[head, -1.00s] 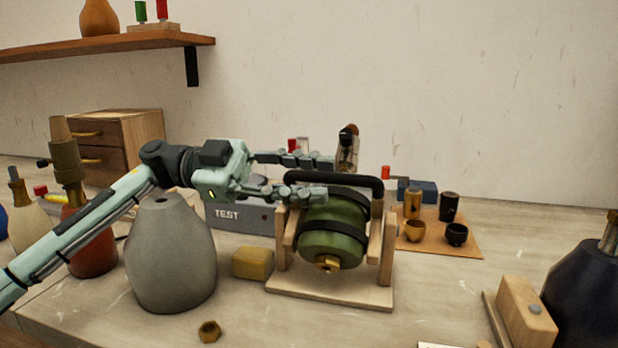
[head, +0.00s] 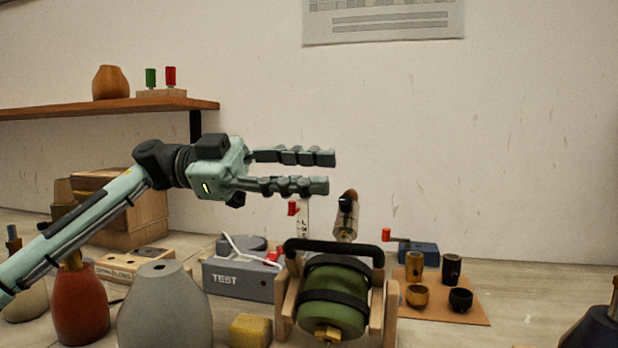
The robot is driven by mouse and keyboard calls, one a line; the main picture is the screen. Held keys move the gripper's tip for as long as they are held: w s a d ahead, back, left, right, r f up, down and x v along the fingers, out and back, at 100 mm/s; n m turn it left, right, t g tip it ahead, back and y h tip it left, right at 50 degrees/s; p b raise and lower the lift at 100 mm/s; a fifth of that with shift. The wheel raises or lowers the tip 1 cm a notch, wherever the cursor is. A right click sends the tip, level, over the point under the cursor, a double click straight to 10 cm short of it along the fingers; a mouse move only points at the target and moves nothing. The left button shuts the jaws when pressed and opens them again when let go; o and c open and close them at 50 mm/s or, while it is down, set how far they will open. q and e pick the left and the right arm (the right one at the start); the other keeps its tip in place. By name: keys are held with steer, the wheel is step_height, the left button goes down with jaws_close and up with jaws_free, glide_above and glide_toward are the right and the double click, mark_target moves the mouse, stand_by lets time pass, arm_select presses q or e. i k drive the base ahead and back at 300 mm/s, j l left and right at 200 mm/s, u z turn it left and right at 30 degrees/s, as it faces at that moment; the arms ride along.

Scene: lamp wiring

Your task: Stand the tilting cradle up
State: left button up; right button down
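The tilting cradle (head: 391,310) is a pale wooden frame on the bench with a black bar (head: 332,246) across its top. It holds a green lamp body (head: 330,285) wrapped with black straps. The body lies tilted, with a brass fitting (head: 327,334) low at its front. The cradle's base is cut off by the bottom edge of the view. My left gripper (head: 333,172) is open, its two fingers apart with nothing between them. In the picture it is above the cradle, clear of the black bar. My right gripper is not in view.
A grey vase (head: 165,310) and red bottle (head: 80,310) stand left of the cradle, near a yellow block (head: 250,331). A grey TEST box (head: 238,279) is behind left. Small cups stand on a brown mat (head: 480,316) to the right. A shelf (head: 110,106) is upper left.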

mark_target(334, 292)
steer(key=k, duration=1.5)
